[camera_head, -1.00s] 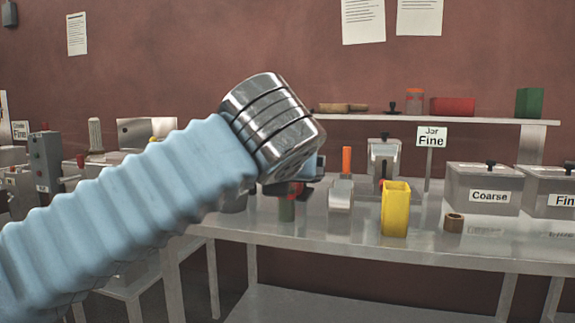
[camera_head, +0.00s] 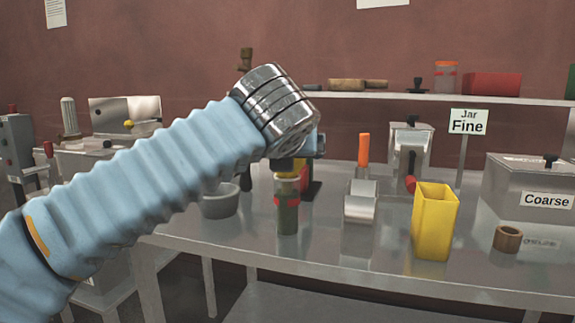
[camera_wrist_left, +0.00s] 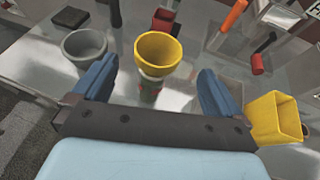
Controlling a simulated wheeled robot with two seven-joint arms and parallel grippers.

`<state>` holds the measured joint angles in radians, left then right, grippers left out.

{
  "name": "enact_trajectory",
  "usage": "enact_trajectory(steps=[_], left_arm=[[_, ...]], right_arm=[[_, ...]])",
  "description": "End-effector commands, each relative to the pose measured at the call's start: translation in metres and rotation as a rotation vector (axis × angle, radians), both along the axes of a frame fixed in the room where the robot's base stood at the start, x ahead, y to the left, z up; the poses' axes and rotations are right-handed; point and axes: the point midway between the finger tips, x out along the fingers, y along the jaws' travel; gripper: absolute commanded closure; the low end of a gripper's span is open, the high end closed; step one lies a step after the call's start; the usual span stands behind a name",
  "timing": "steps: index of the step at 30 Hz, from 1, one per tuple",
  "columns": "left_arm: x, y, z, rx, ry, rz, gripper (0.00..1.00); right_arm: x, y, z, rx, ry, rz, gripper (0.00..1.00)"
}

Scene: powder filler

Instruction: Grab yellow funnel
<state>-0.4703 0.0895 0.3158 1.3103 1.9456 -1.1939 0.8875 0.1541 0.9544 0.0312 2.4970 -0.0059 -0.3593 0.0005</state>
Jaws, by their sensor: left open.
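The yellow funnel (camera_wrist_left: 159,50) is round and wide-mouthed in the left wrist view. It sits atop a jar with green contents and a red mark (camera_head: 287,212). In the head view the funnel is mostly hidden behind my left wrist. My left gripper (camera_wrist_left: 158,66) is open, with its blue fingers on either side of the funnel's line in the wrist view and nothing held. The funnel appears ahead of and between the fingers; contact cannot be seen. My right gripper is not in view.
A grey bowl (camera_head: 220,201) stands left of the jar. A yellow square container (camera_head: 435,222), a brown ring (camera_head: 507,239), a metal scoop-like piece (camera_head: 361,203) and the "Coarse" box (camera_head: 530,183) stand to the right. The metal table's front strip (camera_head: 330,258) is clear.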

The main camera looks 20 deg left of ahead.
Motion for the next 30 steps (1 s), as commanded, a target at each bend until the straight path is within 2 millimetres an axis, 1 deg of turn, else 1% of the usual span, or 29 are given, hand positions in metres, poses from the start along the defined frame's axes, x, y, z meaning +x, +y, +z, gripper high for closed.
enact_trajectory(steps=[1, 3, 8, 16, 19, 25, 26, 30], left_arm=[[0.008, 0.002, -0.003, 0.0, 0.002, 0.001, 0.0], [0.017, 0.004, -0.007, 0.0, 0.001, 0.001, 0.0], [0.028, 0.006, -0.012, 0.0, 0.001, 0.001, 0.0], [0.063, 0.016, -0.028, 0.0, 0.001, 0.001, 0.0], [0.069, 0.017, -0.031, 0.0, 0.0, 0.0, 0.0], [0.07, 0.017, -0.031, 0.0, 0.0, -0.001, 0.0], [0.07, 0.017, -0.031, 0.0, 0.0, -0.001, 0.03], [0.07, 0.017, -0.031, 0.0, 0.0, -0.001, 0.24]], right_arm=[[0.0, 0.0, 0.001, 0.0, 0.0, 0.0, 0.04], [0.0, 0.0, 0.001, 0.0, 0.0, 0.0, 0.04], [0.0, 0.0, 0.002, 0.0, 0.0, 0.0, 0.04], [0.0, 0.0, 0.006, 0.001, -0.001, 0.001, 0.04], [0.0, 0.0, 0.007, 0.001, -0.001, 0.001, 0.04], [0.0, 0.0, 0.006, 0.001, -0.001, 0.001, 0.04], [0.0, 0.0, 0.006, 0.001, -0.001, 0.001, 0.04], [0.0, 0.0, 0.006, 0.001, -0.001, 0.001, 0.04]])
